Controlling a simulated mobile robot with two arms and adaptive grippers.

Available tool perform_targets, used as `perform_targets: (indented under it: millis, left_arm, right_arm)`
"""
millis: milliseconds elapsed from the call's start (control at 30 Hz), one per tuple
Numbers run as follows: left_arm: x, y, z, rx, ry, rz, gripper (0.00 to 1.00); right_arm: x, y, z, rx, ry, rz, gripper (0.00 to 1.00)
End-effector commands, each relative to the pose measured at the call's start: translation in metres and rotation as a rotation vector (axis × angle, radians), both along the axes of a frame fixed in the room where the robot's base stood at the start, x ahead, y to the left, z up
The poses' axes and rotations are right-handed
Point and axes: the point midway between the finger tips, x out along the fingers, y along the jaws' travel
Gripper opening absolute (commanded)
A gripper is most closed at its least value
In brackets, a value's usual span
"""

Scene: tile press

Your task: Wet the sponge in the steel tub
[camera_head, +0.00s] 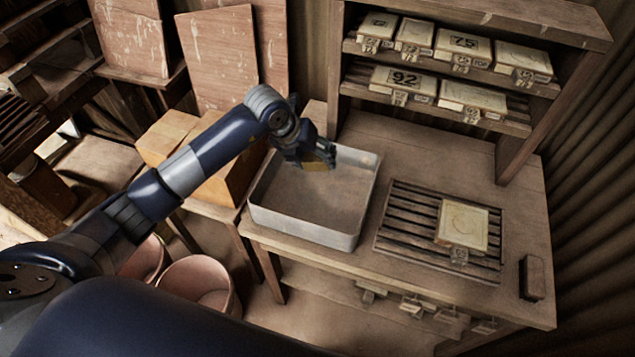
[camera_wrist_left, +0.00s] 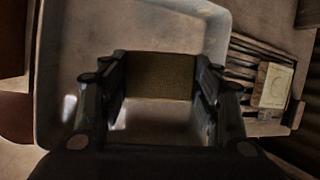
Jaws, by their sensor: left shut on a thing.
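The steel tub (camera_head: 305,232) is a pale, shallow rectangular basin at the left end of the workbench. My left gripper (camera_head: 318,162) is over the far part of the tub, shut on the yellowish-brown sponge (camera_head: 320,167). In the left wrist view the sponge (camera_wrist_left: 160,77) sits between the two fingers, with the tub (camera_wrist_left: 70,45) floor beneath it. I cannot tell whether the sponge touches water. My right gripper is not in view.
A slatted rack (camera_head: 395,235) right of the tub bears a pale tile block (camera_head: 463,224). A small dark block (camera_head: 532,278) lies near the bench's right end. A shelf (camera_head: 435,118) with numbered blocks stands behind. Pink buckets (camera_head: 197,280) stand below left.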

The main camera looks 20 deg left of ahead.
Motion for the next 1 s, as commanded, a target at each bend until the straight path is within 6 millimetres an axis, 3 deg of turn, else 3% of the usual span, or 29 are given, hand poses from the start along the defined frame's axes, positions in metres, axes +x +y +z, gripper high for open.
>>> perform_targets:
  millis: [167,500,1000]
  left_arm:
    - [0.0,0.0,0.007,0.0,-0.001,-0.001,0.39]
    - [0.0,0.0,0.039,0.0,-0.001,-0.001,0.39]
    - [0.0,0.0,0.04,0.0,0.0,0.0,0.39]
  right_arm:
    - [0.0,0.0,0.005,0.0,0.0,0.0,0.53]
    - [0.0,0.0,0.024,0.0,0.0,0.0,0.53]
    - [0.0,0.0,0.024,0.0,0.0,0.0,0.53]
